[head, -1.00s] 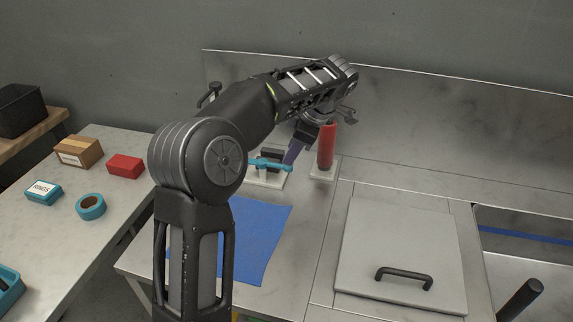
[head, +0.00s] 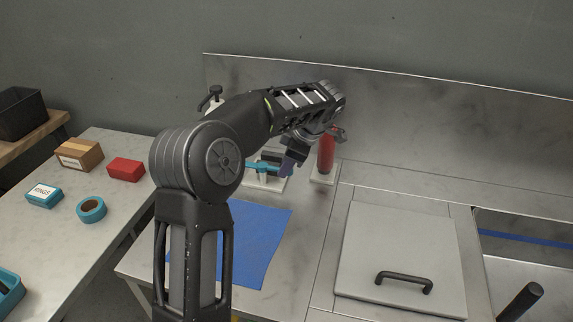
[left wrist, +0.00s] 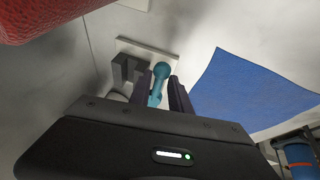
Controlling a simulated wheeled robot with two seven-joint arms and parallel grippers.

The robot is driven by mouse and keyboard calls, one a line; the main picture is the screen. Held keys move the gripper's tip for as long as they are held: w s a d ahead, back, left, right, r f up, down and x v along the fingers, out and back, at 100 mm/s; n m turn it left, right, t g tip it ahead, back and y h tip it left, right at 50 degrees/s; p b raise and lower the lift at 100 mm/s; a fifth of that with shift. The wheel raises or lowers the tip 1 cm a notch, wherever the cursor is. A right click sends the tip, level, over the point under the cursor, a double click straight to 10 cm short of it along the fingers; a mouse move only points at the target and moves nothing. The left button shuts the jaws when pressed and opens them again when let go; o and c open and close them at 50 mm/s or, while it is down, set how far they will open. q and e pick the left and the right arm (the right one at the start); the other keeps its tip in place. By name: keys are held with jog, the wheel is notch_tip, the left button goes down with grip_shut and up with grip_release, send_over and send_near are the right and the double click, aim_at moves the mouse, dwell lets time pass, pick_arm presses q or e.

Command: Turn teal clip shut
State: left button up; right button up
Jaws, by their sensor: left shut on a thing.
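The teal clip (head: 259,166) is a bar on a small pale base plate (head: 270,184) at the back of the steel worktop. In the left wrist view, the clip (left wrist: 158,83) shows a rounded end and an arm running between my fingers, beside a dark grey block (left wrist: 127,70). My left gripper (head: 285,169) reaches down from above and is shut on the right part of the clip. Its fingers also show in the left wrist view (left wrist: 161,90), one on each side of the teal arm. The gripped part is partly hidden. My right gripper is not in view.
A red upright cylinder (head: 326,155) stands on its own plate close to the right of my left gripper. A blue mat (head: 255,240) lies in front. A grey lid with a black handle (head: 404,279) is at right. A side table (head: 115,215) holds boxes and teal tape.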

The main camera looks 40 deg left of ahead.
pick_arm(q)
grip_shut()
dwell(0.8)
